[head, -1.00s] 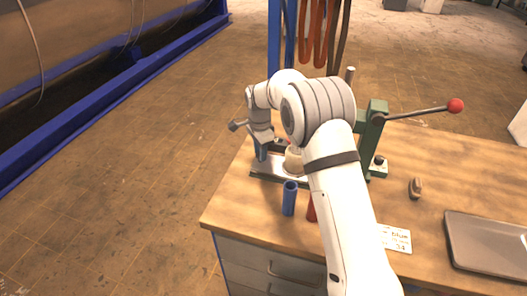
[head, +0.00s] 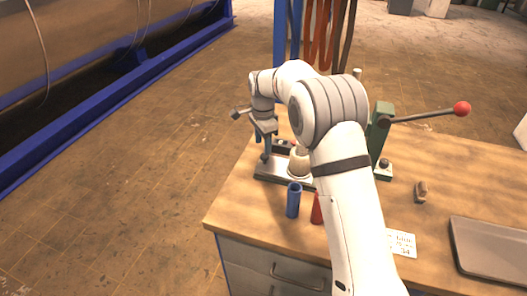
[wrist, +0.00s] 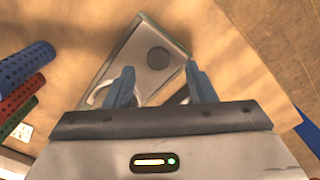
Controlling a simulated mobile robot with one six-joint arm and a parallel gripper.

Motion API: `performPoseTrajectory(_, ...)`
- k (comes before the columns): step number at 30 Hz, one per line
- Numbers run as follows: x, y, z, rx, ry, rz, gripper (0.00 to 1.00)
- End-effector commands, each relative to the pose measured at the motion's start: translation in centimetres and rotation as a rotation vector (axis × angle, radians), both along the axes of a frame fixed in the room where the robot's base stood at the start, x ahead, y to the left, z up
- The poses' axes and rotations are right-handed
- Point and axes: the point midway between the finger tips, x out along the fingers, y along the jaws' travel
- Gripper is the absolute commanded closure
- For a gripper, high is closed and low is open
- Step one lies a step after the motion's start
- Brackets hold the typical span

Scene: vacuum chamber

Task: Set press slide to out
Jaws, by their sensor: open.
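The press is green (head: 381,125), with a lever ending in a red ball at right. Its grey metal base plate (head: 268,170) extends left on the wooden bench, partly hidden by my arm. In the wrist view a silvery plate (wrist: 140,73) with a dark round spot lies beneath my gripper. A curved, loop-like metal part (wrist: 103,93) shows beside the left finger. I cannot tell whether these are the slide or how far out it is. My gripper (head: 265,155) is over the plate's left end; the wrist view shows its blue fingers (wrist: 160,70) apart, nothing clearly held.
A blue tube (head: 293,200) and a red tube (head: 316,209) stand in front of the plate, close to my arm. A label card (head: 402,243), a small brown object (head: 421,192) and a grey tray (head: 490,250) lie to the right.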

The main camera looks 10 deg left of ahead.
Motion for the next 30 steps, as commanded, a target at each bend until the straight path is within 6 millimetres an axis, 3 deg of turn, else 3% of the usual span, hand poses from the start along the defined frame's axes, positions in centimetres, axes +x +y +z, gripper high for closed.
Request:
performPoseTrajectory(7, 0.0, 0.0, 2.9, 0.001, -0.002, -0.001, 0.5)
performPoseTrajectory(20, -0.2, -0.5, 3.7, 0.001, -0.004, 0.007, 0.5)
performPoseTrajectory(23, -1.0, -2.1, 5.3, 0.006, -0.015, 0.045, 0.5)
performPoseTrajectory(26, -2.7, -4.9, 7.6, 0.01, -0.036, 0.113, 0.5)
performPoseTrajectory(30, -6.3, -9.5, 10.8, 0.012, -0.07, 0.237, 0.5)
